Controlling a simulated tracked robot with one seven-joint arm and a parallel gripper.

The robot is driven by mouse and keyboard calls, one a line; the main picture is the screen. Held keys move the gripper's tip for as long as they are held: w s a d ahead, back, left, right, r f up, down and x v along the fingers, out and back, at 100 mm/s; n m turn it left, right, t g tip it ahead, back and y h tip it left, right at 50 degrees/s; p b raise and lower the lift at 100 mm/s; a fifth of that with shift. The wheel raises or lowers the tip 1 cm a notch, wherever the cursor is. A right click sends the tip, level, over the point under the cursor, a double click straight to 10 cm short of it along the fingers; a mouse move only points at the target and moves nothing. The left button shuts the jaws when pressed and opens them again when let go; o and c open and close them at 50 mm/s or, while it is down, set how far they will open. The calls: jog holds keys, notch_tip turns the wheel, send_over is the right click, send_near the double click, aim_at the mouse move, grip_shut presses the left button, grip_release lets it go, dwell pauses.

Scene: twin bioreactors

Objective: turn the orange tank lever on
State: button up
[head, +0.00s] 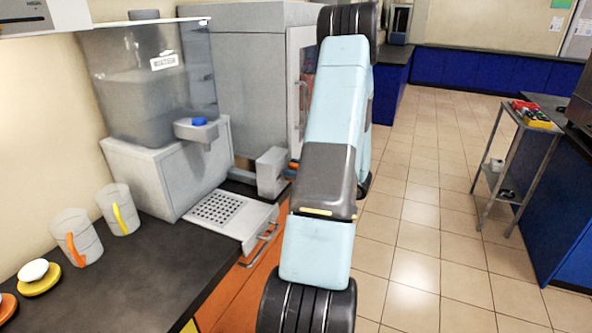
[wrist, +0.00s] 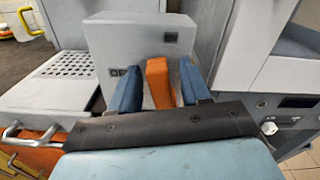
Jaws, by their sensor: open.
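The orange tank lever (wrist: 158,82) shows in the wrist view in front of a light grey box (wrist: 125,45). My gripper (wrist: 158,88) is open, with one blue finger on each side of the lever. The lever stands between the fingers; I cannot tell if either finger touches it. In the head view only a small orange bit (head: 293,166) shows beside the grey box (head: 271,172), and my arm hides the gripper.
A clear tank (head: 135,85) with a blue knob (head: 199,121) stands on the dark counter (head: 150,275), left of the box. A perforated drip tray (head: 216,208) lies in front. Two mugs (head: 75,237) (head: 119,209) stand at left.

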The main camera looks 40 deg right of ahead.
grip_shut()
jog(key=shift+w+d+m, duration=0.1)
jog(key=shift+d+m, duration=0.15)
jog(key=shift+m, duration=0.45)
jog(key=shift+w+d+m, duration=0.1)
jog(key=shift+d+m, duration=0.15)
jog(key=shift+m, duration=0.45)
grip_release()
jog(key=v, duration=1.3)
jog(key=shift+s+d, duration=0.2)
jog(key=shift+s, duration=0.15)
